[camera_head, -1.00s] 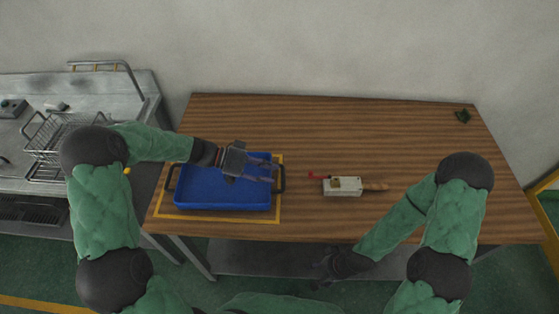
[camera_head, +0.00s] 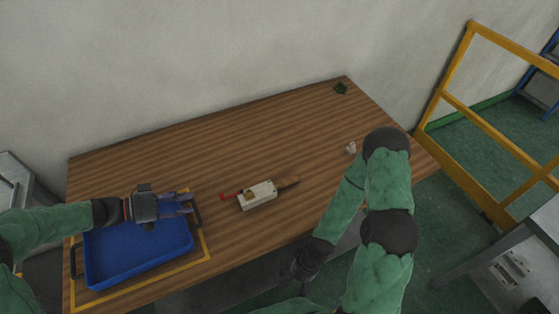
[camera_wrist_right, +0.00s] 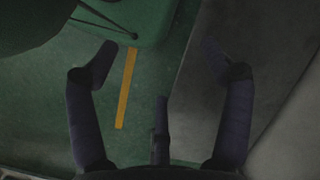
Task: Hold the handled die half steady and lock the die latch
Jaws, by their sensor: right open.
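The die (camera_head: 258,195) is a pale block lying on the wooden table. A brown wooden handle (camera_head: 288,183) sticks out at its right end and a red latch lever (camera_head: 229,195) at its left end. A small brassy part sits on its top. Whether the latch is locked is too small to tell. My left gripper (camera_head: 188,203) is over the blue tray's right part, left of the die, its fingers apart and empty. My right gripper hangs low by the table's front edge; in the right wrist view (camera_wrist_right: 160,62) its fingers are spread over the floor with nothing between them.
The blue tray (camera_head: 84,262) stands inside a yellow outline at the table's left. A small white object (camera_head: 351,147) and a dark green object (camera_head: 341,88) lie on the right side. The table's middle back is clear. A yellow rail (camera_head: 448,96) stands right of the table.

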